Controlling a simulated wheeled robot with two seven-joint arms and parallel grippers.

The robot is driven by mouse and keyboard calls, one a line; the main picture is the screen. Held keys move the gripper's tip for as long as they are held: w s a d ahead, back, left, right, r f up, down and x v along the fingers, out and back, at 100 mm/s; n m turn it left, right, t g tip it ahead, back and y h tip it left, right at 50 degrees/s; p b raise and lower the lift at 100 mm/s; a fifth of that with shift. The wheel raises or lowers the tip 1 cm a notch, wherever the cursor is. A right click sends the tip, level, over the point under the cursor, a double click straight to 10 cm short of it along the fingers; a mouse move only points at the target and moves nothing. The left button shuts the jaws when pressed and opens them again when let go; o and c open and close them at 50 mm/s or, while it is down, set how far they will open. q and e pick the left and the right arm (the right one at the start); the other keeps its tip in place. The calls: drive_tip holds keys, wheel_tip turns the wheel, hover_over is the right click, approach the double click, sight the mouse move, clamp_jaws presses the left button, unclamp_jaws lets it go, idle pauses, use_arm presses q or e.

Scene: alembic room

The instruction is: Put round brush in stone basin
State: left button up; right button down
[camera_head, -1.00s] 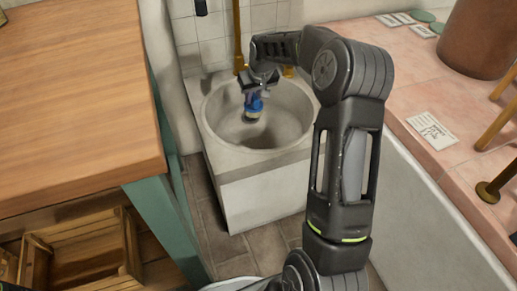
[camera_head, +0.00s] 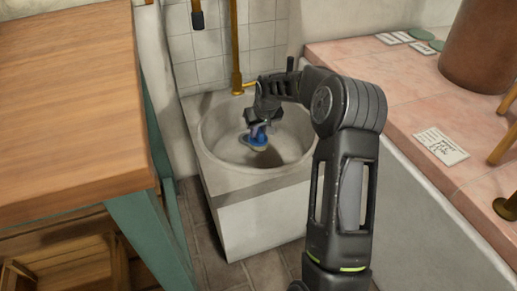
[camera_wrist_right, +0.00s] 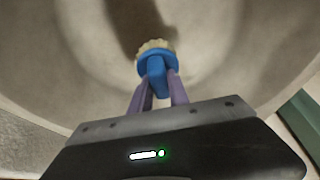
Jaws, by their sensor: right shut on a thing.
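The stone basin (camera_head: 212,160) is a pale grey block with a round bowl, standing against the tiled wall. My right gripper (camera_head: 259,125) is over the bowl, pointing down. It is shut on the round brush (camera_head: 255,141), which has a blue body. In the right wrist view, the brush (camera_wrist_right: 156,62) shows its blue head and pale bristles between the purple fingers of my right gripper (camera_wrist_right: 158,88), with the bowl's inside (camera_wrist_right: 230,60) behind it. I cannot tell whether the bristles touch the bowl. My left gripper is not in view.
A wooden worktop (camera_head: 70,100) on a teal frame stands left of the basin, with a wooden crate (camera_head: 60,265) below. A pink tiled ledge (camera_head: 400,90) with a card (camera_head: 440,146) and a brown pot (camera_head: 487,45) is on the right. A brass pipe (camera_head: 234,45) rises behind the basin.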

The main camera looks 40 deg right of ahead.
sight(258, 143)
drive_tip(key=shift+f, duration=0.3)
drive_tip(key=shift+f+b, duration=1.15)
drive_tip(key=shift+f, duration=1.35)
drive_tip(key=shift+f, duration=0.2)
drive_tip(key=c, duration=1.3)
unclamp_jaws()
drive_tip(key=shift+o, duration=0.2)
drive_tip(key=shift+r, duration=0.15)
